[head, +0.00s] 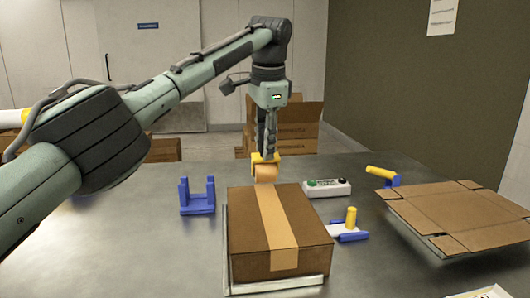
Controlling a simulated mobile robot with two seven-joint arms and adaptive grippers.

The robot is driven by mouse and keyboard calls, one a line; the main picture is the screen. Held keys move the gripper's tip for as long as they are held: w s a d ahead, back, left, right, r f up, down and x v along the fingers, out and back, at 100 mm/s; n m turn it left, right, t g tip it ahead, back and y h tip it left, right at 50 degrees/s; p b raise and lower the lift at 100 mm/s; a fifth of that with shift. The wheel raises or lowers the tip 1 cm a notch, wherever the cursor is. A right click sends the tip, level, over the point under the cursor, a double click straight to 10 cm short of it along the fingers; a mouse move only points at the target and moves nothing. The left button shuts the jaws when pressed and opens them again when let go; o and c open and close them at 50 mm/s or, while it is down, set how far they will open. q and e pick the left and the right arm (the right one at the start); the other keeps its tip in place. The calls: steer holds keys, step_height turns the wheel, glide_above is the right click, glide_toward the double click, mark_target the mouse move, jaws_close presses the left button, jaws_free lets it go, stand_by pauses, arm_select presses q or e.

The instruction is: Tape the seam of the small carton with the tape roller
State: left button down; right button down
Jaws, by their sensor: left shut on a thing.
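The small brown carton (305,240) sits closed on a pale flat plate (280,288) in the middle of the table. A tan tape strip (278,225) runs along its top from the far edge to the near edge and folds down the near face. My left gripper (265,150) is shut on the tape roller (264,173), which has a yellow frame and a tan roll. The roller is at the far edge of the carton, in line with the strip. Whether it touches the carton there is hard to tell. My right gripper is not in view.
A blue two-post stand (197,199) is left of the carton. A button box (326,187), a yellow-knobbed blue fixture (349,222) and a yellow-handled blue tool (386,174) stand to the right. A flattened carton (455,218) lies at far right. Stacked boxes (297,130) stand behind the table.

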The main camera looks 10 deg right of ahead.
mark_target(265, 129)
arm_select(q)
step_height(265, 129, up, 4)
steer(key=shift+w+d, duration=0.1)
steer(key=shift+r, duration=0.4)
stand_by(0.8)
